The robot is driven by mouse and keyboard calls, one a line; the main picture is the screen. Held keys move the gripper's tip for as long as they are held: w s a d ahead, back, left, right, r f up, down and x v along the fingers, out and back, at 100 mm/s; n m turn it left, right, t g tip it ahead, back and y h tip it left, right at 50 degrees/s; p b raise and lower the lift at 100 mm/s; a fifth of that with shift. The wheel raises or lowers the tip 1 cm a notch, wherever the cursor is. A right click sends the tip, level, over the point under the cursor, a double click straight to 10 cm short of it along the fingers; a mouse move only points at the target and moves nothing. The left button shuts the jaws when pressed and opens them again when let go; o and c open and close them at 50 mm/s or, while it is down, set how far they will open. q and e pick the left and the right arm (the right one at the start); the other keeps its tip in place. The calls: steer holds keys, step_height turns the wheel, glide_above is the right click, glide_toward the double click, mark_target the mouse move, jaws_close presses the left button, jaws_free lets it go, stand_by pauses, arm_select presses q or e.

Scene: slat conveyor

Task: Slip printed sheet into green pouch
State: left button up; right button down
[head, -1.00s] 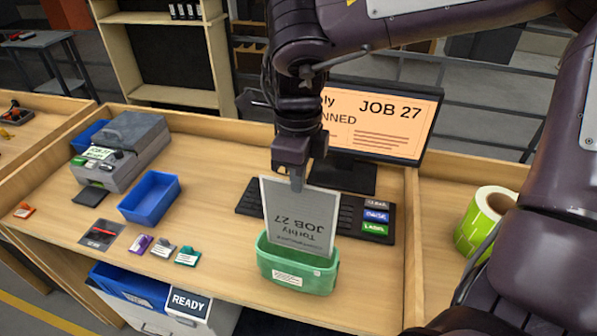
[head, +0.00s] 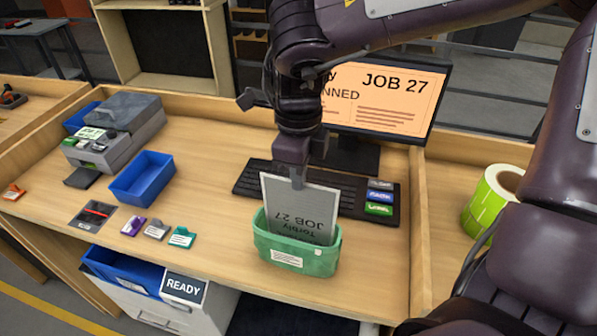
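The printed sheet (head: 300,208) is grey, with "JOB 27" and "Torbity" reading upside down. It stands nearly upright, its lower part inside the open top of the green pouch (head: 310,262). The pouch stands on the bench and bears white labels. My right gripper (head: 297,182) is at the sheet's upper edge, above the pouch, with its fingers closed on the sheet. The sheet's lower edge is hidden by the pouch's front wall. My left gripper is not in the head view.
A keyboard (head: 248,181) with coloured label keys lies behind the pouch, before a monitor (head: 385,98). A blue bin (head: 142,177), a grey printer (head: 118,130) and several small tags stand left. A green label roll (head: 492,200) is at right.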

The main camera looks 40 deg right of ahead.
stand_by(0.3)
steer(key=c, duration=1.6)
jaws_free()
steer(key=shift+r+p, duration=3.2)
steer(key=shift+r, duration=0.8)
steer(key=shift+f, duration=0.1)
